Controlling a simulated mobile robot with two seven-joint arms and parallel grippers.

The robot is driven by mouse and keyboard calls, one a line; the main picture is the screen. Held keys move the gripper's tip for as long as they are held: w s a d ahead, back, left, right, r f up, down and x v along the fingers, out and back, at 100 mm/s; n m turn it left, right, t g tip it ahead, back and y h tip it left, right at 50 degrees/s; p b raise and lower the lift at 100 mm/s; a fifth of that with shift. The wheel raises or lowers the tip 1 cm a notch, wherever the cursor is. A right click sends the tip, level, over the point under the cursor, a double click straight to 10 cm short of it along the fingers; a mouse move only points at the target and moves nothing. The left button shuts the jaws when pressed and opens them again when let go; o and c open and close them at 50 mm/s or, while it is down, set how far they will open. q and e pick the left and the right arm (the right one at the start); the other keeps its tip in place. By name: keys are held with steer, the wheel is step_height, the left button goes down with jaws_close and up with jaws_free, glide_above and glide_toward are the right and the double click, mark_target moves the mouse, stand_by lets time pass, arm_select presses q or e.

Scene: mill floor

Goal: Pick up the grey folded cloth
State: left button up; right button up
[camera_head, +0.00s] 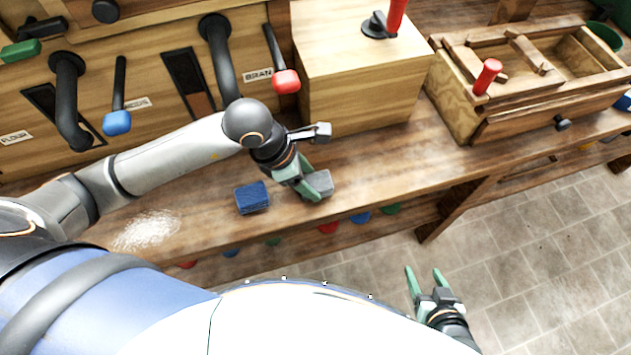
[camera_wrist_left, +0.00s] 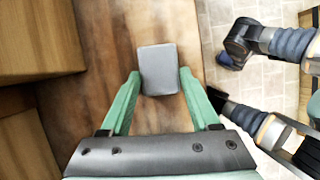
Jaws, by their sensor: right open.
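The grey folded cloth (camera_head: 321,183) is a small block-like pad on the wooden bench, near its front edge. In the left wrist view the cloth (camera_wrist_left: 159,72) sits between the fingertips of my left gripper (camera_wrist_left: 160,78). In the head view my left gripper (camera_head: 306,180) reaches down over the cloth from the left and partly covers it. Its green fingers are apart, one on each side of the cloth; I cannot tell whether they press on it. My right gripper (camera_head: 424,272) is open and empty, over the tiled floor in front of the bench.
A blue folded cloth (camera_head: 252,197) lies just left of the grey one. White powder (camera_head: 146,230) is spilled further left. A wooden box with a red handle (camera_head: 355,80) stands behind, with the bran lever (camera_head: 285,80) beside it. An open wooden frame box (camera_head: 530,80) stands right.

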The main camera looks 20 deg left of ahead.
arm_select(q)
steer(key=c, duration=0.9)
steer(key=shift+w+r, duration=0.1)
steer(key=shift+r, duration=0.15)
arm_select(e)
steer(key=shift+s+r, duration=0.1)
steer(key=shift+s, duration=0.05)
